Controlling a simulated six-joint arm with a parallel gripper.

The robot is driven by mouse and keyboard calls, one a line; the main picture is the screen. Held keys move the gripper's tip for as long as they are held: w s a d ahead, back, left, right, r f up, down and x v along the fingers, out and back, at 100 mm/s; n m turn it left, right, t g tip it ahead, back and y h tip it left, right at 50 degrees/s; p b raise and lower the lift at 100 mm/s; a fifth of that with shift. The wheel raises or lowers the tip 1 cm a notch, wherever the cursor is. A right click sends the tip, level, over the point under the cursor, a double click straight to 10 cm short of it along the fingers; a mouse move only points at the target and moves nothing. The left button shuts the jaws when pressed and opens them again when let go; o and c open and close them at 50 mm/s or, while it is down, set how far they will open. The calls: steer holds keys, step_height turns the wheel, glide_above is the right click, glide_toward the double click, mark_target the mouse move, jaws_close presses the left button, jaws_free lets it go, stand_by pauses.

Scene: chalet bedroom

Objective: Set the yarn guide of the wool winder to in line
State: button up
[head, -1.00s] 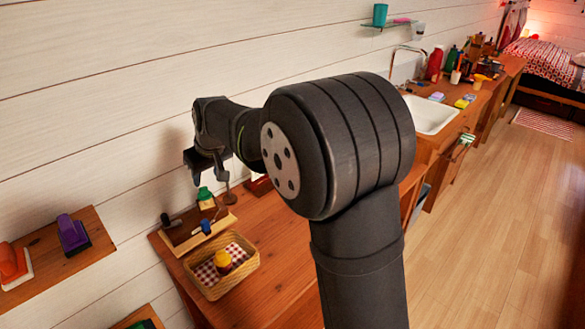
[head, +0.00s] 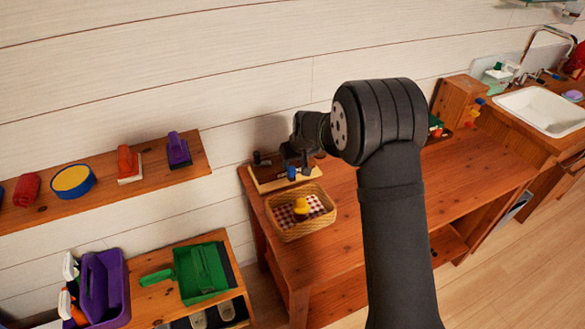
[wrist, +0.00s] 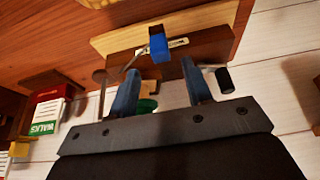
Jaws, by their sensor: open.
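The wool winder (head: 264,180) stands on the wooden bench against the wall, with a pale base board and a dark block. In the wrist view, a blue piece (wrist: 158,47) on a thin metal arm sits in front of the dark block (wrist: 208,45), by a small white label. The blue piece, seemingly the yarn guide, also shows in the head view (head: 291,173). My gripper (wrist: 159,66) is open and empty, its fingers on either side of the blue piece's line and apparently short of it. A green part (wrist: 147,105) shows between the fingers. A black-handled crank (wrist: 224,80) is close beside the right finger.
A wicker basket (head: 272,222) with a checked cloth and a yellow item stands in front of the winder. A wall shelf (head: 104,183) is at left. The bench (head: 345,240) is clear right of the basket. A red-and-green box (wrist: 48,117) shows in the wrist view.

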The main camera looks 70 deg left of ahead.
mark_target(292, 168)
steer(key=shift+x, duration=2.65)
steer(key=shift+c, duration=0.3)
